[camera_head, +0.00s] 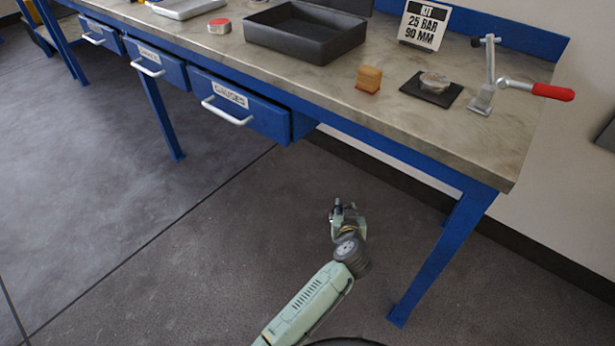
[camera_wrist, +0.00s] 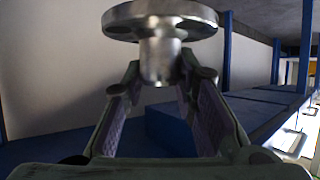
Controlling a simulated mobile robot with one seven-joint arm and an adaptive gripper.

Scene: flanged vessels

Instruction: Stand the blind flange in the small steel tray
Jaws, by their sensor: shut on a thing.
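The blind flange (camera_wrist: 160,24) is a grey metal disc with bolt holes and a short stub. In the wrist view my gripper (camera_wrist: 162,76) is shut on the stub, with the disc beyond the fingertips. In the head view my gripper (camera_head: 346,214) is low in front of the bench, over the floor and below the bench top. The flange is hard to make out there. The small steel tray (camera_head: 187,9) is a shallow silver tray on the bench at the top left, partly cut off by the picture edge. My gripper is well apart from it.
On the bench (camera_head: 300,65) stand a black bin (camera_head: 305,38), a red-rimmed tin (camera_head: 219,26), a wooden block (camera_head: 369,79), a round metal piece (camera_head: 434,83) on a black pad, a sign (camera_head: 424,26) and a red-handled clamp (camera_head: 490,80). Blue drawers (camera_head: 240,103) face the floor.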

